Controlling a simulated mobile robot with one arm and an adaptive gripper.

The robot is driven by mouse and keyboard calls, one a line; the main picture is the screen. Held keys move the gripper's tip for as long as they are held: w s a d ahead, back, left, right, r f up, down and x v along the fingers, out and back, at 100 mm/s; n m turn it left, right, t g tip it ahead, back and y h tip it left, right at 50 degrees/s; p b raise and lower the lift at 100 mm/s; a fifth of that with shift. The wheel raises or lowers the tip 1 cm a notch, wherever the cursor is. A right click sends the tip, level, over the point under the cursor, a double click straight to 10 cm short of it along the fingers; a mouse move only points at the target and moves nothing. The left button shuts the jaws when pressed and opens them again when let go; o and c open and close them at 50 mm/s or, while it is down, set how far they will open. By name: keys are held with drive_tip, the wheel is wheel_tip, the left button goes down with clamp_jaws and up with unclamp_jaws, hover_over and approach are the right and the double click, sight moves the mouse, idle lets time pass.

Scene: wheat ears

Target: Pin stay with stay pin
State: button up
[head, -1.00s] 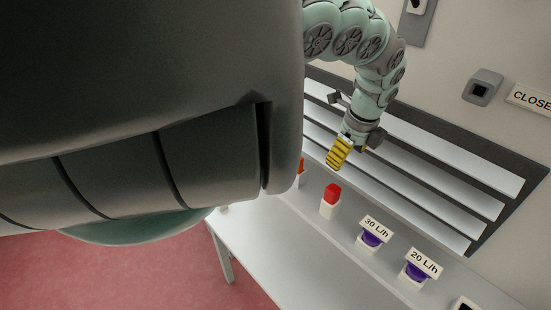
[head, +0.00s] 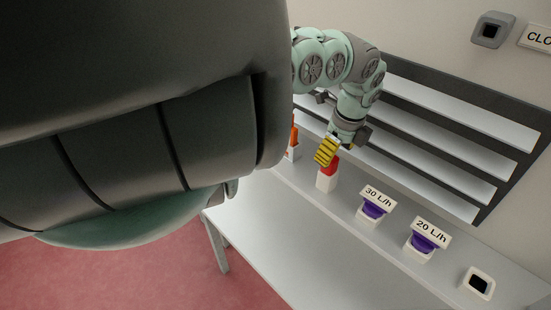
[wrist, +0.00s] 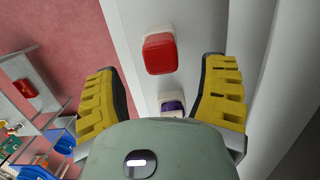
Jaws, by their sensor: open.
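My gripper (head: 325,160) has yellow ribbed fingers. It is open and empty, just above a red block (head: 330,168) in a white holder on the ledge; the fingers partly cover the block in the head view. In the wrist view the red block (wrist: 160,53) shows between and beyond the open fingers (wrist: 160,72). I cannot tell whether they touch it. An orange piece (head: 294,136) stands in a white holder left of it. I cannot tell which piece is the stay pin or where the stay is.
Purple pieces labelled 30 L/h (head: 374,210) and 20 L/h (head: 424,242) sit to the right on the ledge. A black-socketed white block (head: 479,284) is farther right. A slatted panel (head: 440,140) and a wall socket (head: 491,30) are behind. Shelves with bins (wrist: 35,140) show in the wrist view.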

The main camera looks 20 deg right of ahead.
drive_tip(key=shift+w+a+f, duration=0.15)
drive_tip(key=shift+f, duration=0.25)
drive_tip(key=shift+w+a+f, duration=0.15)
drive_tip(key=shift+f, duration=0.2)
drive_tip(key=shift+d+f+p, duration=0.15)
drive_tip(key=shift+f+p, duration=0.35)
drive_tip(key=shift+p, duration=0.45)
drive_tip(key=shift+w+f+p, duration=0.25)
drive_tip(key=shift+f+p, duration=0.1)
drive_tip(key=shift+f, duration=0.9)
clamp_jaws()
drive_tip(key=shift+r, duration=0.1)
wheel_tip(320, 180, up, 18)
drive_tip(key=p, duration=1.2)
drive_tip(key=shift+w+p, duration=0.15)
drive_tip(key=shift+p, duration=0.2)
